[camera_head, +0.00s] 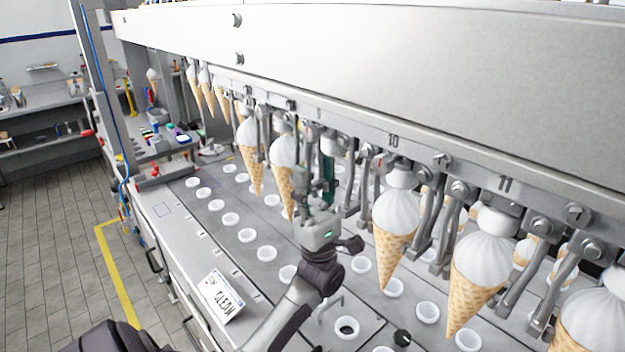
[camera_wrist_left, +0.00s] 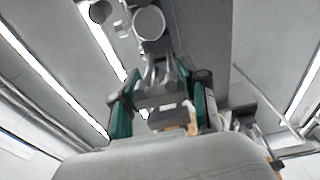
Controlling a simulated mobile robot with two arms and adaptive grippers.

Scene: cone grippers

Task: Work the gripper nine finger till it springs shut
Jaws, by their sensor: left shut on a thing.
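My left gripper (camera_head: 327,163) is raised at the row of hanging cone grippers, just left of the plate marked 10. Its green-padded fingers are shut on a grey metal part at the place of gripper nine. In the left wrist view my gripper (camera_wrist_left: 160,100) has this grey part, the gripper nine finger (camera_wrist_left: 157,74), between its pads. A round metal knob shows above it. In the head view my gripper hides most of gripper nine, so I cannot tell whether it is open or shut. My right gripper is not in view.
Ice-cream-topped cones hang on both sides, one close left (camera_head: 284,155) and one right (camera_head: 396,215). White cups (camera_head: 267,254) sit in rows in the deck below. A card reading CLEAN (camera_head: 221,296) stands on the front ledge. A long steel beam (camera_head: 400,60) runs above.

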